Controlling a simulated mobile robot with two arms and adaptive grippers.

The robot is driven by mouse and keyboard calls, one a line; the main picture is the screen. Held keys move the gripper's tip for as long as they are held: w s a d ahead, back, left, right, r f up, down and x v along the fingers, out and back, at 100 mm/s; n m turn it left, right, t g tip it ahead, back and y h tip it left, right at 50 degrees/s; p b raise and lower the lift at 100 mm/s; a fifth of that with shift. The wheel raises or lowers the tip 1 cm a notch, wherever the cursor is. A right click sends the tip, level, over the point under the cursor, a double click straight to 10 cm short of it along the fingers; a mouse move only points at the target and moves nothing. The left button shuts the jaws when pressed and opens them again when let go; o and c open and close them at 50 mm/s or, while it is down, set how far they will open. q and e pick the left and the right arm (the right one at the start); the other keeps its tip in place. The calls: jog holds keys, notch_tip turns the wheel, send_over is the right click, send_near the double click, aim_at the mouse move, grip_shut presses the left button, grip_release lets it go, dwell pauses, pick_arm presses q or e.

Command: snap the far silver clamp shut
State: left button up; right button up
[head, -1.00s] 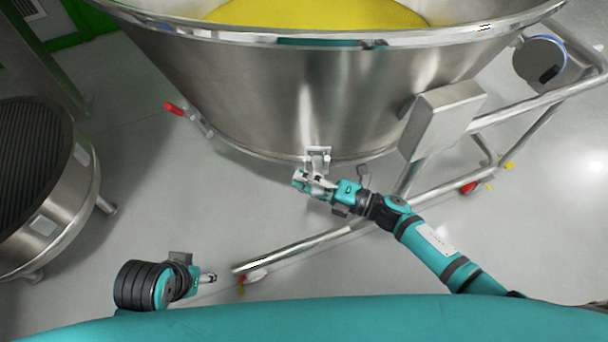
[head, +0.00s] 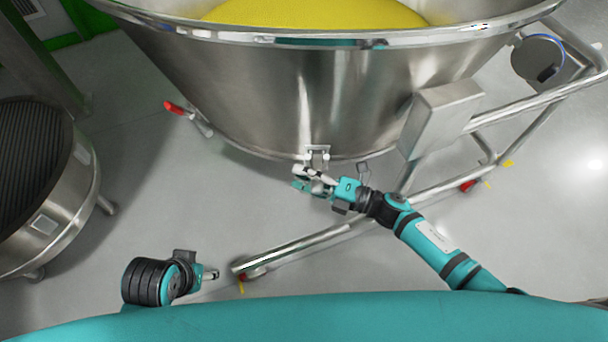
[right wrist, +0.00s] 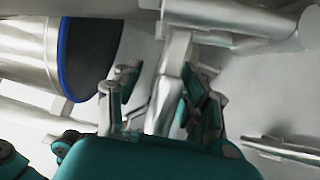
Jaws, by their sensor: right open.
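A silver clamp (head: 318,153) sits on the lower rim of the big steel bowl (head: 300,95), at the front middle in the head view. My right gripper (head: 304,180) is just below it, with its fingers pointing left. In the right wrist view my right gripper (right wrist: 167,92) is open, and a silver bar (right wrist: 165,85) shows between its fingers. I cannot tell whether they touch it, or whether it belongs to the clamp. My left gripper (head: 211,274) is low at the left, away from the bowl. Its fingers are too small to judge.
A red-handled clamp (head: 188,115) sticks out at the bowl's left side. A tubular frame (head: 300,247) with a grey box (head: 440,118) runs along the right. A round steel machine (head: 55,215) stands at the left. The floor between is open.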

jog(key=v, duration=0.7)
jog(key=shift+s+d, duration=0.15)
jog(key=shift+d, duration=0.1)
jog(key=shift+c, duration=0.2)
